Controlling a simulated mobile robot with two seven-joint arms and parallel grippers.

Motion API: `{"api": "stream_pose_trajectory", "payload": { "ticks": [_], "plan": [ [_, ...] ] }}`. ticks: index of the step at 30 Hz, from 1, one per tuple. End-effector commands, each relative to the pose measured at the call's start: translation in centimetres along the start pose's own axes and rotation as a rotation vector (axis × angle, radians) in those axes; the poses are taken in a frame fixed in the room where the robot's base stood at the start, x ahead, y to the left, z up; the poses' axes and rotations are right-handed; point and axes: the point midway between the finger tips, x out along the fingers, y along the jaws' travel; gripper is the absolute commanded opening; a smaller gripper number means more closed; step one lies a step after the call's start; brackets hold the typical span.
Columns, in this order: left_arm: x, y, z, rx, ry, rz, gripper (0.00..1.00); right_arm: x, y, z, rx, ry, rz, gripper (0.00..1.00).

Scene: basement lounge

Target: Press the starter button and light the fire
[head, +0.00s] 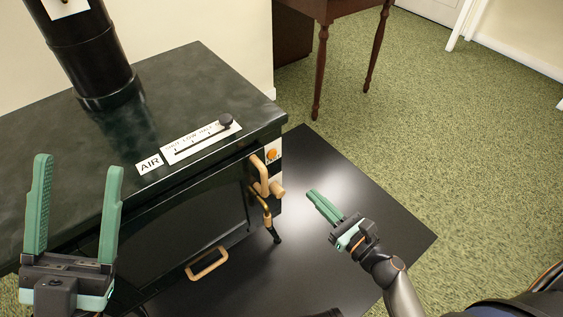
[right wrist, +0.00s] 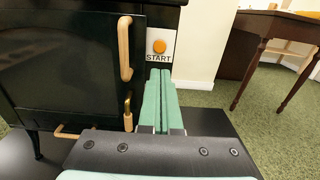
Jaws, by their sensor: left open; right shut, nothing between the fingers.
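The starter button (head: 271,154) is a round orange button on a white plate on the right front of the dark stove (head: 190,83). In the right wrist view the orange button (right wrist: 159,46) sits above the word START. My right gripper (head: 313,194) is shut and empty, apart from the stove and to the right of and below the button in the head view. In the right wrist view its fingertips (right wrist: 160,72) appear just below the START plate. My left gripper (head: 78,165) is open and empty in front of the stove at the left. No fire is visible; the door front looks dark.
An air slider (head: 226,121) with a dark knob is on the stove top. Wooden handles (head: 260,175) stick out near the button, and another handle (head: 207,264) is lower. A black floor plate (head: 330,166) lies under the stove. A wooden table (head: 318,60) stands behind; green carpet is clear at right.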

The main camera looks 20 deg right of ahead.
Motion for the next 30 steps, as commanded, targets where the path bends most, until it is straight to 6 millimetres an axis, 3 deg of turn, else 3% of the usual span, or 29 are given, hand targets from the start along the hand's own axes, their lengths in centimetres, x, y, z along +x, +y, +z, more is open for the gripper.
{"api": "stream_pose_trajectory", "payload": {
  "ticks": [8, 21, 30],
  "plan": [
    [-0.1, 0.0, 0.1, -0.001, -0.002, 0.0, 0.69, 1.2, 0.0, 0.0, -0.002, 0.0, 0.001, 0.0],
    [-0.5, 0.2, 0.6, -0.01, -0.003, -0.003, 0.69, 10.0, 0.0, 0.0, -0.005, -0.001, 0.003, 0.0],
    [-0.8, 0.5, 0.9, -0.023, -0.004, -0.001, 0.69, 13.6, 0.0, -0.1, -0.004, 0.001, 0.001, 0.0]
  ]
}}
